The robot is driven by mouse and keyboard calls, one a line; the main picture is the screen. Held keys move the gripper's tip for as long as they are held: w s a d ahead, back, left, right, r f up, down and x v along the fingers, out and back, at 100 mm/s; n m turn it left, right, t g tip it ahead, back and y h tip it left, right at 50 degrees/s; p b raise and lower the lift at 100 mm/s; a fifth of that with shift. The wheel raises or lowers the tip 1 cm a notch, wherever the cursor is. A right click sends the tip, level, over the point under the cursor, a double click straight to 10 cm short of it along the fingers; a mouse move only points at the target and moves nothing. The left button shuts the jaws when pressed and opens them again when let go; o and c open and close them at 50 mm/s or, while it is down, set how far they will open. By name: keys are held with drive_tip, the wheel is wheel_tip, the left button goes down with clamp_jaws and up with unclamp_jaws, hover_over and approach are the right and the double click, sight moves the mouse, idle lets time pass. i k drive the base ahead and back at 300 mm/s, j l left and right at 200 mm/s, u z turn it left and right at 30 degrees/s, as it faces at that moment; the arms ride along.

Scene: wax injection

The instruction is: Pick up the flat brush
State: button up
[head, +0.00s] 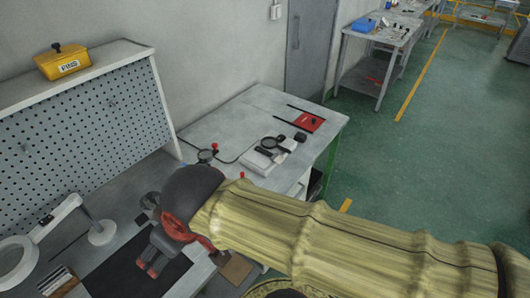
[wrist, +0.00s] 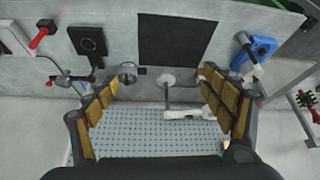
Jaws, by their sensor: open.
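I cannot make out a flat brush for certain in either view. A small holder with thin upright items (head: 62,284) stands at the lower left of the bench in the head view; I cannot tell whether a brush is among them. My gripper (head: 150,268) hangs over the near bench by the black mat (head: 112,276), partly hidden by its own wrist. In the wrist view my gripper (wrist: 158,82) is open, its padded fingers wide apart with nothing between them. The black mat (wrist: 178,38) lies beyond the fingers there.
A white magnifier lamp (head: 100,232) stands left of my gripper; it also shows in the wrist view (wrist: 190,113). A pegboard (head: 90,130) rises behind the bench, with a yellow bin (head: 62,62) on top. A blue item (wrist: 263,48) sits right of the mat.

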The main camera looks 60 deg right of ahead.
sight(276, 158)
drive_tip(key=z, duration=1.9)
drive_tip(key=u, duration=0.65)
drive_tip(key=i+l+u, duration=0.1)
drive_tip(key=l+u, duration=0.25)
drive_tip(key=u, duration=0.15)
drive_tip(key=l+u, duration=1.25)
drive_tip(key=u, duration=0.15)
drive_tip(key=k+l, duration=0.15)
drive_tip(key=l, duration=0.25)
drive_tip(key=k+l+u, duration=0.1)
drive_tip(key=l, duration=0.35)
drive_tip(key=k+l, duration=0.25)
drive_tip(key=l, duration=0.15)
drive_tip(key=k+l+u, duration=0.1)
drive_tip(key=l, duration=0.3)
drive_tip(key=k, duration=0.05)
